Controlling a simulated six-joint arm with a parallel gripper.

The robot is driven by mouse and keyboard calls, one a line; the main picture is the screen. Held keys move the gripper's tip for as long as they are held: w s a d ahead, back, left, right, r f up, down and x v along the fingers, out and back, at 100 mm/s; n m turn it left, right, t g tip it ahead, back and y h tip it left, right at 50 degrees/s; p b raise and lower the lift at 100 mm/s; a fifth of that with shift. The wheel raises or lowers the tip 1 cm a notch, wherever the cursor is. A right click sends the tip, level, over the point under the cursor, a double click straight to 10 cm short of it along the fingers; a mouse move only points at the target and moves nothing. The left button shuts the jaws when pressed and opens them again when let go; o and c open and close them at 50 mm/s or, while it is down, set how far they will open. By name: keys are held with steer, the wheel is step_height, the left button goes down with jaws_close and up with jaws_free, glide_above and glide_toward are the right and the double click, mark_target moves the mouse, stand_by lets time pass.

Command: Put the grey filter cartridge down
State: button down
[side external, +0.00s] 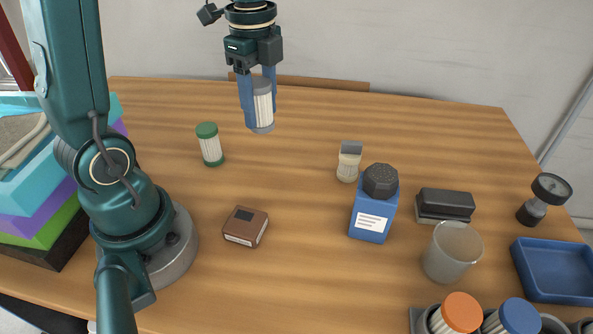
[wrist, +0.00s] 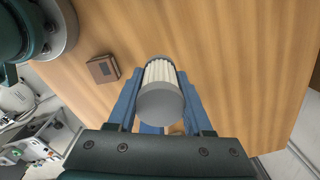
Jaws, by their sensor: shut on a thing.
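The grey filter cartridge (side external: 263,103) is a pleated white cylinder with grey end caps. My gripper (side external: 260,112) is shut on it, with one blue finger on each side, and holds it upright toward the back of the wooden table. In the wrist view the cartridge (wrist: 160,98) sits between the two blue fingers, its grey cap facing the camera. Whether its lower end touches the table is hard to tell.
A green-capped cartridge (side external: 210,145) stands left of my gripper. A brown box (side external: 246,227), a brush (side external: 349,161), a blue bottle (side external: 374,205), a black eraser (side external: 444,205), a cup (side external: 452,252), a gauge (side external: 545,199) and a blue tray (side external: 556,268) stand around. The table's back middle is clear.

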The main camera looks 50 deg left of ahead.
steer(key=d+m, duration=0.8)
steer(key=d, duration=0.7)
steer(key=s+d+f, duration=0.1)
steer(key=d+f, duration=0.1)
steer(key=d, duration=0.1)
steer(key=s+d+f, duration=0.1)
steer(key=d+f, duration=0.2)
steer(key=d, duration=0.1)
steer(key=s+d+f, duration=0.2)
steer(key=d, duration=0.2)
steer(key=shift+d+f, duration=0.2)
steer(key=shift+f, duration=2)
steer(key=shift+f, duration=0.1)
steer(key=shift+c, duration=1.6)
jaws_free()
